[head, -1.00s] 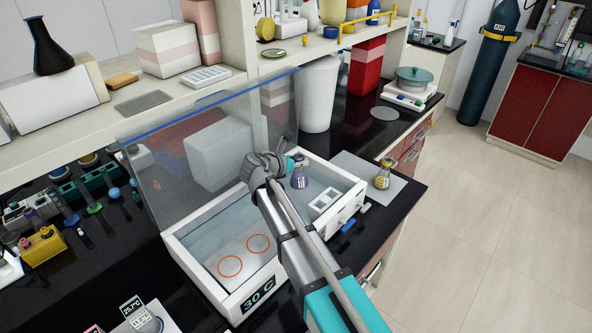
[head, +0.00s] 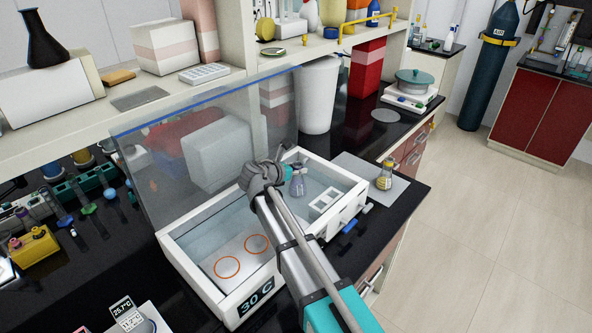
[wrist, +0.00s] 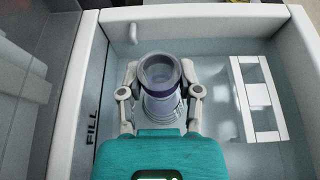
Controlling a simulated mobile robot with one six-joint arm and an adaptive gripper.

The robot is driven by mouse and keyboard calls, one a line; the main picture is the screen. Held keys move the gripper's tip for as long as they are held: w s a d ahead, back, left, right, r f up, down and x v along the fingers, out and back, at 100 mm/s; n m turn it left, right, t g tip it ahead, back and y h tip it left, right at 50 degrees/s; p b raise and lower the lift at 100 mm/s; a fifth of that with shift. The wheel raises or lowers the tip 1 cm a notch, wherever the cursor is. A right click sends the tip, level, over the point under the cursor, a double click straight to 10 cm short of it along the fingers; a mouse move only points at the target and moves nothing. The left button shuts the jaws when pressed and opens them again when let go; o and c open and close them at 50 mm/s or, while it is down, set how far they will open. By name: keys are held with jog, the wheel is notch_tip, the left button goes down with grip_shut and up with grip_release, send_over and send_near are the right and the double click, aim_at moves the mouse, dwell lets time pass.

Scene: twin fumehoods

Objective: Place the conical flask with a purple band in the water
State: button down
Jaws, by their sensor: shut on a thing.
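The conical flask with a purple band (head: 297,185) is upright inside the white water bath (head: 193,271), towards its far right part. In the wrist view the flask (wrist: 162,75) stands between the two fingers of my gripper (wrist: 160,95), which is shut on it around the neck. The flask's lower body is partly hidden below its rim, and I cannot tell whether its base touches the bath floor. Pale blue water (wrist: 215,125) lies around it. Two orange rings mark a plate (head: 240,256) in the bath's near left part.
A white rack (wrist: 255,97) sits in the bath right of the flask. The raised clear lid (head: 165,165) stands along the bath's back side. A yellow-banded flask (head: 385,174) stands on a grey mat (head: 352,163) to the right.

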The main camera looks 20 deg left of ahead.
jog(key=shift+f, duration=0.15)
jog(key=shift+c, duration=1.5)
grip_release()
jog(key=shift+r, duration=0.25)
jog(key=shift+s+a+r, duration=0.1)
jog(key=shift+s, duration=0.1)
jog(key=p+v, duration=0.4)
jog(key=v, duration=0.7)
jog(key=shift+s+p, duration=0.2)
jog(key=shift+p, duration=0.1)
jog(key=shift+a, duration=0.1)
